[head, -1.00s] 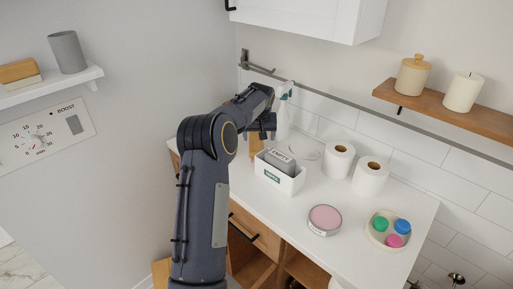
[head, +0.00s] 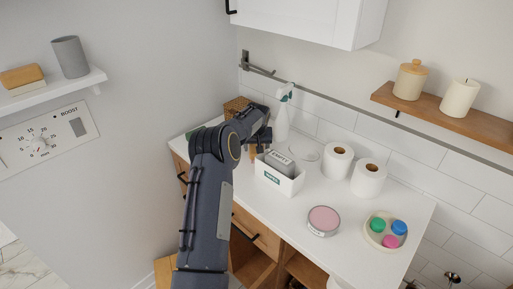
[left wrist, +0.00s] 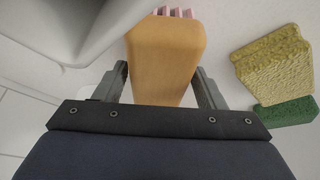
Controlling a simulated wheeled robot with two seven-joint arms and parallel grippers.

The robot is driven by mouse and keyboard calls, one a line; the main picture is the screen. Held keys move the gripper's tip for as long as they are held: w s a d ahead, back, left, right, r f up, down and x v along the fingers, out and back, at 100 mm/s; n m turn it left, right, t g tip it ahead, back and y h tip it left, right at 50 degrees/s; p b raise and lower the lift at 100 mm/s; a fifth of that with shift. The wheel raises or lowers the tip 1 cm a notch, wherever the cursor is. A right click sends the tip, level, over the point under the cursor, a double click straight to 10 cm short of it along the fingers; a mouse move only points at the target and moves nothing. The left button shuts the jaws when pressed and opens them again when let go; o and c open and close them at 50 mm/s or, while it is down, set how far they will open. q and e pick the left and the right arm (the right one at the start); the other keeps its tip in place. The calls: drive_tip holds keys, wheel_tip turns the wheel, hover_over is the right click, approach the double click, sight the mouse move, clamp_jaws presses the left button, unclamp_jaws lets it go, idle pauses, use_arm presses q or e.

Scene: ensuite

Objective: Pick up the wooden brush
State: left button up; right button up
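The wooden brush (left wrist: 165,58) is an orange-brown block with pink bristles at its far end in the left wrist view. In the head view only a small strip of it (head: 253,153) shows beside the white box, the rest hidden by my arm. My left gripper (left wrist: 162,78) is open, with one finger on each side of the brush. Narrow gaps seem to remain between fingers and wood. In the head view the gripper (head: 260,143) is low over the back of the counter, partly hidden. My right gripper is not in view.
A white box (head: 279,181) with grey contents stands close beside the gripper. A yellow and green sponge (left wrist: 280,75) lies on the brush's other side. A spray bottle (head: 282,124), a woven box (head: 236,104) and paper rolls (head: 368,180) stand nearby. The front counter holds a pink tin (head: 323,220).

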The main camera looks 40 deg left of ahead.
use_arm(q)
drive_tip(key=c, duration=0.7)
drive_tip(key=shift+r, duration=0.1)
drive_tip(key=shift+c, duration=0.2)
wheel_tip(320, 180, up, 9)
drive_tip(key=shift+r+b, duration=0.1)
drive_tip(key=shift+b, duration=0.5)
drive_tip(key=shift+r, duration=0.35)
